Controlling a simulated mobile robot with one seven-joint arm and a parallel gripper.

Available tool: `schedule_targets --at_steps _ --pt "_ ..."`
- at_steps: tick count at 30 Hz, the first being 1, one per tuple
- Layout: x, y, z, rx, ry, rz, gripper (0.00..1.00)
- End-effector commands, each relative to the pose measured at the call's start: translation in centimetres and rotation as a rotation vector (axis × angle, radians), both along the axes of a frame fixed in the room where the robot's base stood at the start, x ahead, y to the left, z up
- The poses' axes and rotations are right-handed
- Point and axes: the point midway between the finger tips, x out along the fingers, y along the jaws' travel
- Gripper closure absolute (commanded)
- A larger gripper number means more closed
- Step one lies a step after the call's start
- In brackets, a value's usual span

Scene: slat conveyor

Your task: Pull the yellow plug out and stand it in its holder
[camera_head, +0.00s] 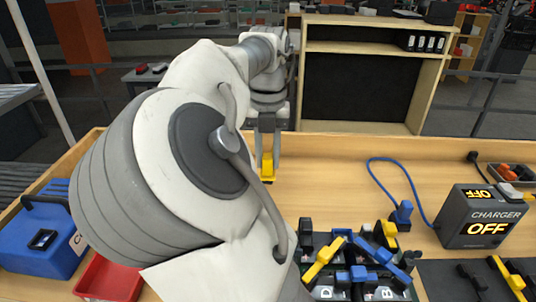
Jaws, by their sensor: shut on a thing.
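My gripper (267,152) is shut on a yellow plug (267,165), near the far side of the wooden table. The plug hangs below the fingers with a dark lower end; I cannot tell whether it touches the table. No cord on it can be made out. A grey charger (482,225) with lit "OFF" displays stands at the right. A blue plug (403,213) with a blue cable stands upright to the left of the charger. I cannot make out for sure which thing is the yellow plug's holder.
Yellow, blue and black handled tools (370,262) crowd the front middle. A blue case (40,245) and a red bin (108,278) are at the left, partly behind my arm. A wooden shelf unit (432,85) stands behind the table.

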Motion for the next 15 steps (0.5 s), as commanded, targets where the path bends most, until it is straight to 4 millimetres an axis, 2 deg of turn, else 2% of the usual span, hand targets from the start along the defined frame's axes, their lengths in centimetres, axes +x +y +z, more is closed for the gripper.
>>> schedule_targets --at_steps 5,15 --pt "0.0 0.0 -1.0 -0.001 0.0 0.0 1.0" --pt "0.0 0.0 -5.1 -0.002 0.0 -0.001 1.0"
